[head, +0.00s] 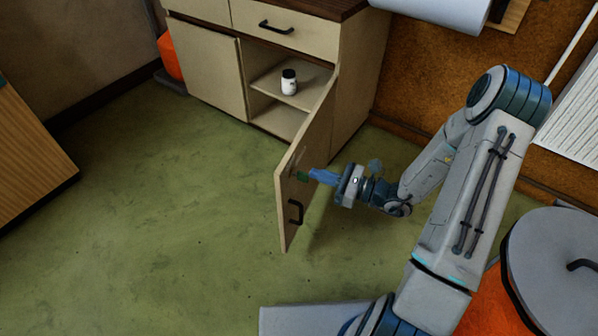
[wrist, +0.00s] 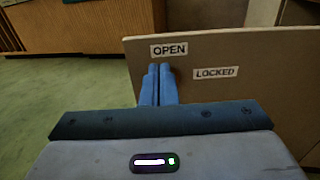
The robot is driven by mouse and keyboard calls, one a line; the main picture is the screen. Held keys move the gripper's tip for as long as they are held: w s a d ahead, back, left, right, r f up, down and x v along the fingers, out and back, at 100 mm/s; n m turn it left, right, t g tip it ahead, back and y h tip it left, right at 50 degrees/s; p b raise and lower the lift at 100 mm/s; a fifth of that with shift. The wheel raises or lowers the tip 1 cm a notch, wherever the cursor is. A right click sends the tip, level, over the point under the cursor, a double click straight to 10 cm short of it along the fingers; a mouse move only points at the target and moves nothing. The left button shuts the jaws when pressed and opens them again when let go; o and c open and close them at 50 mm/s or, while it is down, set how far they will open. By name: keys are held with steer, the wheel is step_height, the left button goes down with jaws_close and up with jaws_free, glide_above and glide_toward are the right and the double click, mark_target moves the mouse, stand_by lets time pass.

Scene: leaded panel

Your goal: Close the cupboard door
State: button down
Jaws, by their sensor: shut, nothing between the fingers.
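The cupboard (head: 345,100) stands at the back with a dark top. Its right door (head: 303,155) is swung wide open toward me, with a black handle (head: 295,211) low near its free edge. In the wrist view the door face (wrist: 240,95) fills the right side and carries labels reading OPEN and LOCKED. My gripper (head: 303,175) is at the outer face of the door, near its free edge; the wrist view shows its blue fingers (wrist: 158,78) together and empty, just below the OPEN label. I cannot tell whether the fingertips touch the door.
A small white bottle (head: 288,82) with a dark lid stands on the shelf inside the cupboard. The left door (head: 205,68) looks shut. A grey-lidded orange bin (head: 555,260) is at the right. The green floor (head: 150,210) left of the door is clear.

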mark_target(288, 165)
steer(key=b+x, duration=0.1)
steer(key=x, duration=0.5)
